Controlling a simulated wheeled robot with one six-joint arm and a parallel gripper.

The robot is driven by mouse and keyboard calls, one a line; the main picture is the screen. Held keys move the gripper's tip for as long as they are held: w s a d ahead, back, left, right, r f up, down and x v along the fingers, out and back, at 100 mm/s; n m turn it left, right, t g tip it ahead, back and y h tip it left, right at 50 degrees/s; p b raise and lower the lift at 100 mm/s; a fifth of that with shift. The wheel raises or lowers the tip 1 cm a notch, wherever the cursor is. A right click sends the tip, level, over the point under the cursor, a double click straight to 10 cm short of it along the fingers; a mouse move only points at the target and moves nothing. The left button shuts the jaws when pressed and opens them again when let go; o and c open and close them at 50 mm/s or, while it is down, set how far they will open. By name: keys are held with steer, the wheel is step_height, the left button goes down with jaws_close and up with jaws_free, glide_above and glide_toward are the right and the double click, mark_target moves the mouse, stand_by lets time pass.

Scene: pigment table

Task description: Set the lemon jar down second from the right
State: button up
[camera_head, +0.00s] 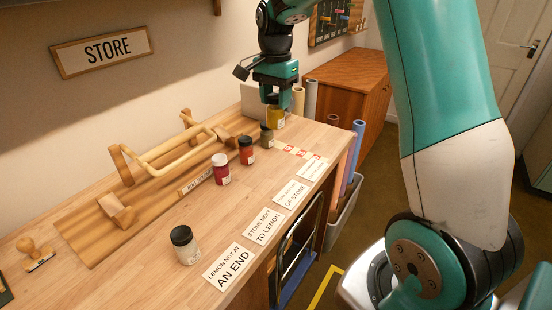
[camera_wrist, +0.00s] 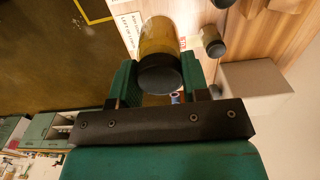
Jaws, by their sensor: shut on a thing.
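My gripper (camera_head: 274,98) points down at the far end of the table and is shut on a yellow jar with a dark lid, the lemon jar (camera_head: 276,118). In the wrist view the lemon jar (camera_wrist: 158,38) sits between the two fingers (camera_wrist: 157,78). I cannot tell whether its base touches the table. An olive jar (camera_head: 267,137) stands close beside it, and it also shows in the wrist view (camera_wrist: 211,42). An orange-red jar (camera_head: 246,152), a magenta jar (camera_head: 221,171) and a pale jar with a black lid (camera_head: 187,248) stand nearer along the table.
A wooden rack (camera_head: 165,153) with rails stands behind the jars. Printed cards, one reading "LEMON NOT AT AN END" (camera_head: 229,267), lie along the front edge. Red-and-white tape (camera_head: 296,151) lies near the olive jar. A pale box (camera_wrist: 255,85) stands close to my gripper. Bare wood separates the pale and magenta jars.

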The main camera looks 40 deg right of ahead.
mark_target(276, 114)
step_height(276, 114, down, 16)
steer(key=shift+r+p, duration=0.15)
steer(key=shift+p, duration=0.9)
steer(key=o, duration=1)
step_height(276, 114, up, 11)
steer(key=shift+r+b, duration=0.15)
steer(key=shift+b, duration=1.1)
steer(key=s+a+r+n+y, duration=0.1)
steer(key=s+a+r+n, duration=0.2)
steer(key=s+a+n, duration=0.5)
steer(key=s+a+r+n+y, duration=0.1)
steer(key=s+a+r+n, duration=0.4)
steer(key=a, duration=0.4)
steer(key=s+a+n, duration=0.2)
steer(key=s, duration=0.3)
steer(key=s+a+n+y, duration=0.1)
steer(key=s+a+n, duration=0.1)
steer(key=s, duration=0.3)
steer(key=s+a+f+n+y, duration=0.1)
steer(key=s+a+n, duration=0.2)
steer(key=s+n, duration=0.1)
steer(key=shift+s+a, duration=0.1)
steer(key=shift+s, duration=0.55)
